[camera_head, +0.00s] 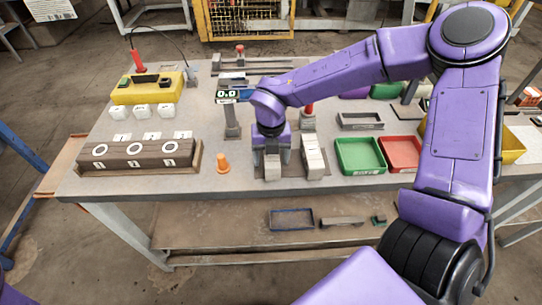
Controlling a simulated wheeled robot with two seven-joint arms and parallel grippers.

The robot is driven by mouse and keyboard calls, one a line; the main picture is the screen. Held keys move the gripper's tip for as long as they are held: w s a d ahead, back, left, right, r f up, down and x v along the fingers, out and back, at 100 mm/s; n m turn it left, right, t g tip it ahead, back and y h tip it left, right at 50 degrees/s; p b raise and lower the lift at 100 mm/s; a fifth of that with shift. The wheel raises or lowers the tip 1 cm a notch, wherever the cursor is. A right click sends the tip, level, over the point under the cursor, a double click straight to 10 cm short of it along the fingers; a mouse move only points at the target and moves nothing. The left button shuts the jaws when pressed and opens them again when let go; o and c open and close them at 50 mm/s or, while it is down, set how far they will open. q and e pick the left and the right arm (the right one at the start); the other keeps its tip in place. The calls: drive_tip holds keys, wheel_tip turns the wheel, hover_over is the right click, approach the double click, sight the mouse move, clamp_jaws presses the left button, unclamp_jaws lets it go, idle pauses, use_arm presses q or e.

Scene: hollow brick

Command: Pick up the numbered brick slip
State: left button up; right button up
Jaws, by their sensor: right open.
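My right gripper (272,155) points straight down at the front middle of the table. It is open, with its fingers on either side of a small pale block (272,169); whether they touch it cannot be told. A second pale, upright block (314,158) stands just to the right, apart from the gripper. Small white numbered pieces (152,136) stand behind a dark brown board (140,154) with white rings on the left. Which of these is the numbered brick slip is too small to tell. My left gripper is out of view.
A green tray (360,155) and a red tray (400,153) lie to the right. A yellow box (147,88) stands at the back left, with white blocks (142,111) before it. A post with a display (228,95) stands behind the gripper.

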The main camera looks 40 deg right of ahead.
drive_tip(key=shift+s+r, duration=0.1)
drive_tip(key=shift+s, duration=0.05)
drive_tip(key=c, duration=1)
drive_tip(key=shift+c, duration=1.2)
